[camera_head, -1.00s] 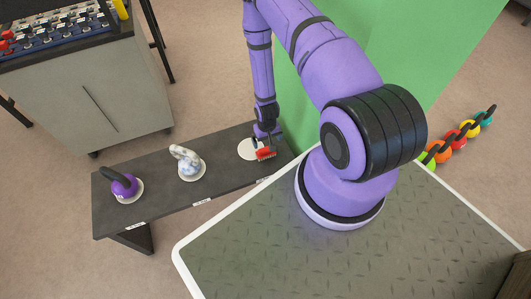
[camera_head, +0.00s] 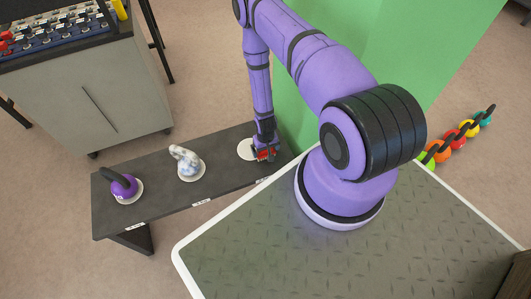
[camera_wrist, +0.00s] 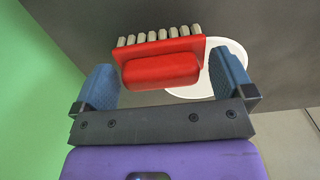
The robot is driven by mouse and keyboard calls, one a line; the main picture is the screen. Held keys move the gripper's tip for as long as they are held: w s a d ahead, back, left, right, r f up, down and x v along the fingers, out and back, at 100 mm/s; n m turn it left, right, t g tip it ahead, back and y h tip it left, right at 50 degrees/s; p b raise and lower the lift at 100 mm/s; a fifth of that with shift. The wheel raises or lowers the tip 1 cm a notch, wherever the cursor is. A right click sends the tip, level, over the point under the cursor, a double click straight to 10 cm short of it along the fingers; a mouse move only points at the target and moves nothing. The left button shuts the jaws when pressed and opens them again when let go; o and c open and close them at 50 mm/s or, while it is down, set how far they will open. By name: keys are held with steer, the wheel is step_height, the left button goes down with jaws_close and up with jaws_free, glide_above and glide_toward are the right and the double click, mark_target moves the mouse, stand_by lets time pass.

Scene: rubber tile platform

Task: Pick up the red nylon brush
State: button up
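The red nylon brush (camera_wrist: 162,68) shows in the wrist view with a row of pale bristle tufts along its far edge. It lies over a white round disc (camera_wrist: 232,50) on the dark bench. My gripper (camera_wrist: 162,85) is open, with one blue finger on either side of the brush's near part. The brush lies between and just beyond the fingertips, and I see gaps between the fingers and the red block. In the head view my gripper (camera_head: 266,142) is low over the bench's right end, and the brush (camera_head: 265,154) is partly hidden by it.
The dark bench (camera_head: 225,178) also holds a marbled white object (camera_head: 187,162) and a purple kettlebell-like object (camera_head: 122,183), each on a white disc. A green wall (camera_head: 330,70) stands close to my arm. A grey cabinet (camera_head: 90,90) stands behind the bench.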

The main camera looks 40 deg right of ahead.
steer(key=c, duration=0.9)
steer(key=shift+r, duration=0.2)
steer(key=shift+r, duration=0.6)
step_height(320, 180, up, 2)
steer(key=s+a, duration=0.2)
steer(key=s, duration=0.5)
steer(key=s+a+r, duration=0.1)
steer(key=s+a, duration=0.1)
steer(key=s, duration=0.6)
steer(key=shift+s+a+r, duration=0.2)
steer(key=shift+a, duration=0.05)
